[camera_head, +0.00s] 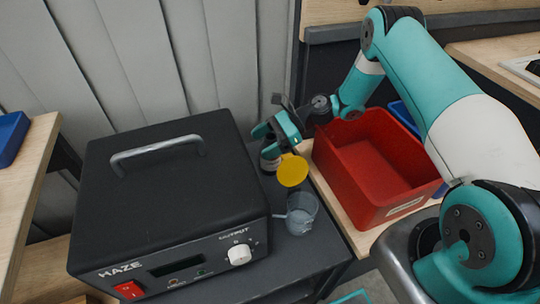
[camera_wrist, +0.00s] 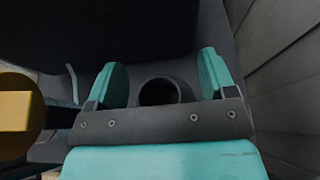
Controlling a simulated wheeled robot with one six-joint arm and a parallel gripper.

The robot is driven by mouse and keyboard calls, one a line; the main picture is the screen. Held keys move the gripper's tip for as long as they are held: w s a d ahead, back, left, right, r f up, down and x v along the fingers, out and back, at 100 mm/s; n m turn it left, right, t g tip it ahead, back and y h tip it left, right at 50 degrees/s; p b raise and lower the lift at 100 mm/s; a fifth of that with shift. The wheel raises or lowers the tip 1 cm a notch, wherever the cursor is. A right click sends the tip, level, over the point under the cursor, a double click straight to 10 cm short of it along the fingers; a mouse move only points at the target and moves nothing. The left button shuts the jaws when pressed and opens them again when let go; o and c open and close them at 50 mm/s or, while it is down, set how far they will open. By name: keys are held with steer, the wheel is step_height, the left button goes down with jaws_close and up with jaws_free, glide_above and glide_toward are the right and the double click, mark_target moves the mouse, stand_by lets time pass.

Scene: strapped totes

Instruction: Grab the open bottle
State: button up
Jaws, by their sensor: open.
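The open bottle (camera_head: 270,158) is dark with a pale patch on its side. It stands on the dark surface to the right of the black box, partly hidden by my gripper. In the wrist view I look down on its round, dark, uncapped mouth (camera_wrist: 158,91), which lies between my two fingers. My gripper (camera_head: 274,133) is open, with its teal fingers around the upper part of the bottle. In the wrist view the fingers of my gripper (camera_wrist: 161,80) stand on either side of the mouth, with gaps showing.
A yellow disc-shaped thing (camera_head: 292,171) is close beside the bottle, at left in the wrist view (camera_wrist: 15,115). A clear beaker (camera_head: 302,214) stands in front. The black HAZE box (camera_head: 165,205) is close at left. A red tote (camera_head: 370,165) is at right.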

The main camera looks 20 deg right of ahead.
jaws_close()
stand_by(0.5)
